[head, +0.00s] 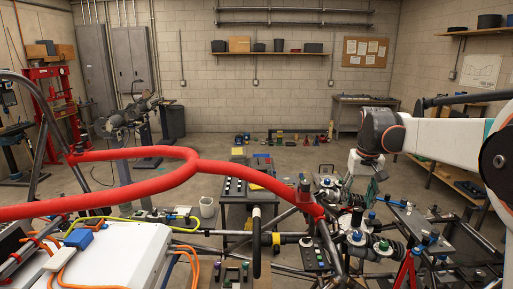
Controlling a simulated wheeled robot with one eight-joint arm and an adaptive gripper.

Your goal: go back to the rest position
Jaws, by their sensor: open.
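My arm enters from the right edge and reaches left across the upper right of the head view. Its orange-ringed wrist joint bends downward, and my gripper (374,186) hangs below it, pointing down. The gripper is small and dark here; it is open, and I see nothing held between its fingers. It hangs above and behind the right part of the tube chassis (312,208). How far it is from the parts below it, I cannot tell.
A red padded tube (130,153) crosses the left and middle. A white box (105,258) with orange cables lies at lower left. Small fittings crowd the lower right. A workbench (440,178) stands behind my arm at right.

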